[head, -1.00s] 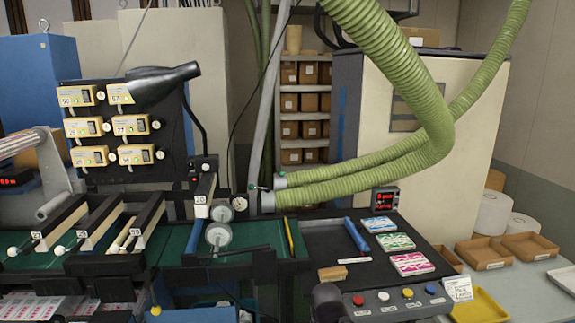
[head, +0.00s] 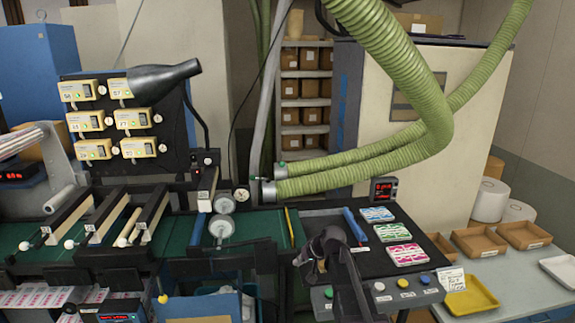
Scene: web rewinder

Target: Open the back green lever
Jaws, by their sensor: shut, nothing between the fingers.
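Two green hoses end in metal collars above the machine, each with a small green lever. The back green lever (head: 282,163) is on the upper, farther hose end. The front green lever (head: 265,179) is on the nearer one, slightly lower and to the left. Both are small in the head view, so their exact angle is hard to tell. My gripper (head: 304,259) is dark, shut and empty. It is low in the middle, over the near edge of the black panel, well below and apart from both levers.
The thick green hose (head: 400,80) hangs down at the right. A yellow tray (head: 470,296) lies at the lower right.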

